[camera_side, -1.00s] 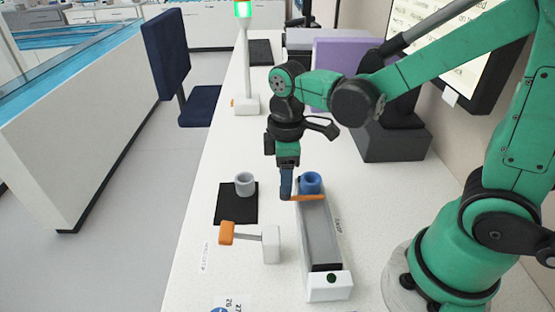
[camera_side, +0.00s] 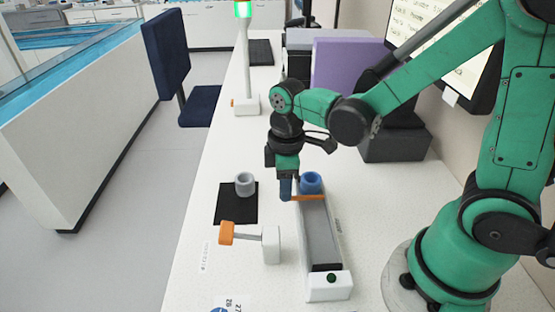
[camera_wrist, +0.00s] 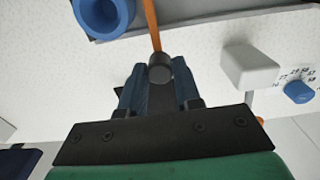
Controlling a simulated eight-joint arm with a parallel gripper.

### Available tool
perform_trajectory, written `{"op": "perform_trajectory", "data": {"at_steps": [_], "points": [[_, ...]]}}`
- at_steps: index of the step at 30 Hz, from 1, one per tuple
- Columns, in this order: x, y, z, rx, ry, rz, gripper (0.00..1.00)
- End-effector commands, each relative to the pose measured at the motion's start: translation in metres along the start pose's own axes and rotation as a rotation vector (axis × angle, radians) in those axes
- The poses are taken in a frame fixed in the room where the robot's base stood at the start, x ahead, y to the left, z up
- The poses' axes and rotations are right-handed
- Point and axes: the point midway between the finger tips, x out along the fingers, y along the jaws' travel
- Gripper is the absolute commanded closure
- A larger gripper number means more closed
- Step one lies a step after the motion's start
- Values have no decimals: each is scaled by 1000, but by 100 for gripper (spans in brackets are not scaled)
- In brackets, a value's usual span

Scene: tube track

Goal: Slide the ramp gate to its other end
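The ramp gate (camera_side: 308,198) is a thin orange bar lying across the upper end of the long grey ramp (camera_side: 320,235), just in front of a blue ring-shaped piece (camera_side: 311,182). In the wrist view the orange gate (camera_wrist: 152,25) runs down to a dark round knob (camera_wrist: 160,67) at its end. My gripper (camera_side: 286,198) points down at the gate's left end. In the wrist view my gripper's fingers (camera_wrist: 160,72) stand on either side of the knob; I cannot tell whether they press on it. The blue piece also shows in the wrist view (camera_wrist: 122,18).
A grey cup (camera_side: 245,184) stands on a black mat (camera_side: 236,208) left of the ramp. An orange-ended lever (camera_side: 227,233) on a white block (camera_side: 271,245) is near the ramp's lower left. A light post (camera_side: 245,70) and a purple box (camera_side: 347,62) are farther back.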

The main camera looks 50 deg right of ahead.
Motion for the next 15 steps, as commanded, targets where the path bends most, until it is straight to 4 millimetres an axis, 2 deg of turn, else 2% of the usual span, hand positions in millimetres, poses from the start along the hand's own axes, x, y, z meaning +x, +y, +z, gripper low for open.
{"op": "perform_trajectory", "data": {"at_steps": [15], "points": [[0,0,-27,-1,0,1,100]]}}
